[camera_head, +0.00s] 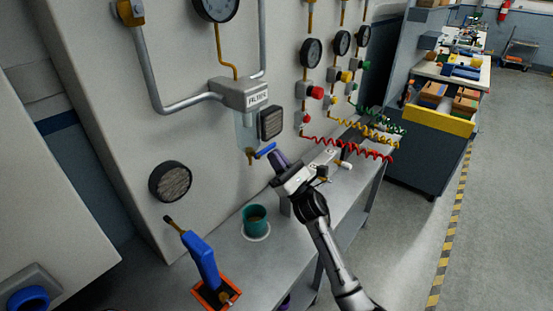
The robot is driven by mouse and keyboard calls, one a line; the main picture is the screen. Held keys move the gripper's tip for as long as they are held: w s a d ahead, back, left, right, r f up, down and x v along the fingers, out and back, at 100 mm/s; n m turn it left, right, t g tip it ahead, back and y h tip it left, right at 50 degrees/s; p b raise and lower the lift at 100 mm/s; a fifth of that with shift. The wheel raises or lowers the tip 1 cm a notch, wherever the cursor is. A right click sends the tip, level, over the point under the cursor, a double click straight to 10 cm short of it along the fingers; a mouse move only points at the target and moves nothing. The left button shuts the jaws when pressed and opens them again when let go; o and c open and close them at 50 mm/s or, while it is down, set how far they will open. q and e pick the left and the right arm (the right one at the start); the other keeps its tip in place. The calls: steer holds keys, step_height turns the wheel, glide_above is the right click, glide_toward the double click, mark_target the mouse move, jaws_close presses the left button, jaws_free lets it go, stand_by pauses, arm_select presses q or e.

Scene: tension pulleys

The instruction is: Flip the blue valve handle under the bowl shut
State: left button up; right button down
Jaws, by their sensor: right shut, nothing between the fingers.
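The blue valve handle (265,151) sticks out to the right and slightly upward from a small brass valve (250,157) under the clear filter bowl (246,131). The bowl hangs from a grey filter head (243,94) on the wall panel. My right gripper (276,157) is shut and empty. Its dark fingertips are just below the free right end of the handle; I cannot tell whether they touch it. My left gripper is not in view.
A teal cup (255,219) stands on the grey bench (290,250) below the bowl. A blue-handled tool (202,260) stands in an orange holder at the front left. A square black gauge (271,122) is beside the bowl. Coiled hoses (350,148) lie to the right.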

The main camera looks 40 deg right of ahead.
steer(key=w+f+b+v, duration=0.1)
steer(key=v, duration=0.5)
steer(key=f+b+v, duration=0.1)
steer(key=b+v, duration=0.1)
steer(key=v, duration=0.4)
steer(key=shift+a+f, duration=0.2)
steer(key=shift+a, duration=0.1)
steer(key=shift+w, duration=0.1)
